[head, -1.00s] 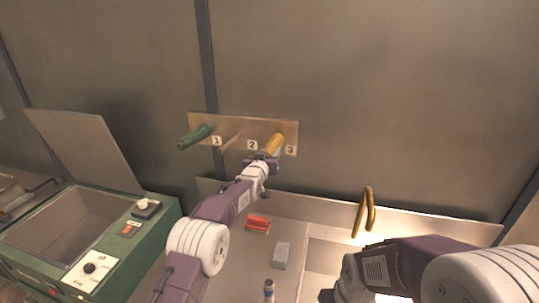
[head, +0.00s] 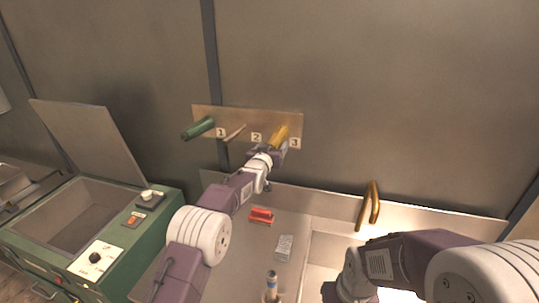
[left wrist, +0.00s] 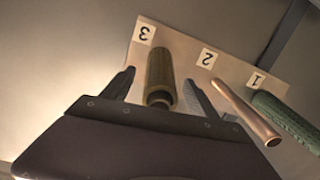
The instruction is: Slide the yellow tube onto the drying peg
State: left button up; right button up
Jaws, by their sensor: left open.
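The yellow tube (head: 279,134) sits around the peg at label 3 on the tan wall board (head: 240,121). It also shows in the left wrist view (left wrist: 159,72), with its open end facing the camera. My left gripper (head: 275,151) is in front of the tube's outer end. In the left wrist view its two fingers (left wrist: 159,88) are spread, one on each side of the tube, with gaps visible. The peg at label 2 (head: 236,132) is bare; a green tube (head: 198,128) is at label 1. My right gripper (head: 329,292) is low, mostly hidden at the bottom edge.
A green machine (head: 130,225) with an open lid (head: 88,140) stands left. On the bench are a red item (head: 261,215), a grey block (head: 284,247) and a small bottle-like item (head: 271,285). The wall around the board is clear.

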pick_arm(q)
jog(key=b+v, duration=0.4)
jog(key=v, duration=0.3)
jog(key=shift+s, duration=0.4)
jog(key=shift+a, duration=0.25)
jog(key=s+a+r+n+y+b, duration=0.1)
jog(key=s+a+r+y+b, duration=0.1)
jog(key=a, duration=0.6)
jog(key=s+a+f+n+g+y, duration=0.1)
jog(key=s+a+f+g+y, duration=0.15)
jog(key=s+a+f, duration=0.5)
jog(key=s+a+f+g, duration=0.1)
jog(key=s+f+g, duration=0.5)
jog(key=s+f, duration=0.5)
jog(key=s+a+f+g+b, duration=0.1)
jog(key=s+a+f+g, duration=0.1)
jog(key=s+f+g, duration=0.4)
jog(key=s+f, duration=0.2)
jog(key=s, duration=0.5)
jog(key=s+f, duration=0.3)
jog(key=s, duration=0.4)
jog(key=shift+a, duration=0.3)
